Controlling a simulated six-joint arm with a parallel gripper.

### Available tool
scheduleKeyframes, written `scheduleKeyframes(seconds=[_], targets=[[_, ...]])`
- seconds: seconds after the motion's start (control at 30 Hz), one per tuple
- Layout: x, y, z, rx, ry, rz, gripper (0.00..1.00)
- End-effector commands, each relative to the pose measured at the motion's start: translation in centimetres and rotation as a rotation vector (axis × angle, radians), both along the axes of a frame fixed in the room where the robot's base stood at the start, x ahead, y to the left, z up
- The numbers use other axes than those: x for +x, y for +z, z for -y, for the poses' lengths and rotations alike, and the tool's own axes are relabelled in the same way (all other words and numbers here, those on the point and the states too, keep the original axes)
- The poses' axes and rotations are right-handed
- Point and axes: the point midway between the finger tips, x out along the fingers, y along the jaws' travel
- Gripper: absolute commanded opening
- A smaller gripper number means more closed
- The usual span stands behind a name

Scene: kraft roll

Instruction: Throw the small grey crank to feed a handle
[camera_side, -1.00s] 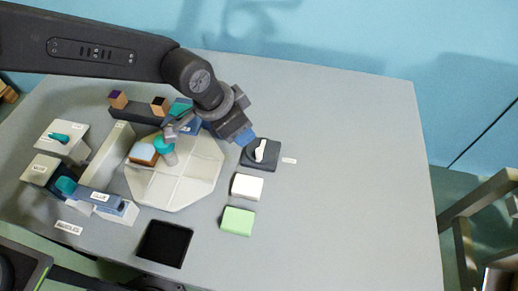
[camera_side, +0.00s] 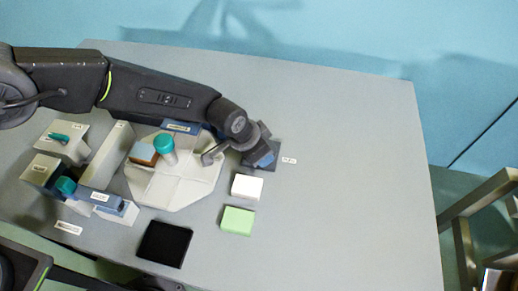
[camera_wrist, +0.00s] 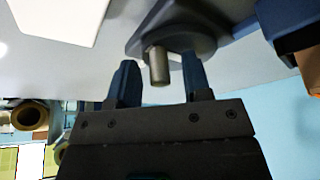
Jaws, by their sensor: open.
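The crank's dark base (camera_side: 276,160) lies right of the pale octagonal plate in the side view, mostly under my gripper (camera_side: 264,160). The crank's lever is hidden there. In the wrist view, a dark rounded body (camera_wrist: 180,35) carries a short grey peg (camera_wrist: 158,66), which I take for the crank's handle. My open gripper (camera_wrist: 159,70) has one finger on each side of the peg in that picture. I see gaps beside the peg; whether it is fully between the fingers in depth, I cannot tell. No handle being fed can be made out.
A white block (camera_side: 247,186) and a green block (camera_side: 238,221) lie just in front of the crank. A black square tray (camera_side: 164,244) is at the front. A teal-capped post (camera_side: 164,145) stands on the octagonal plate (camera_side: 165,190). The table's right side is clear.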

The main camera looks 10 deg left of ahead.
Motion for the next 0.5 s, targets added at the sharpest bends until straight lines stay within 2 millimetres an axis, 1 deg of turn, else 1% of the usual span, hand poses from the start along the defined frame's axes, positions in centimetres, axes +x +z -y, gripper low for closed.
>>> scheduleKeyframes(seconds=[0.17, 0.5], targets=[[0.01, 0.04, 0.01, -0.001, 0.000, 0.001, 0.45], [0.00, 0.06, -0.01, 0.000, 0.000, 0.000, 0.12]])
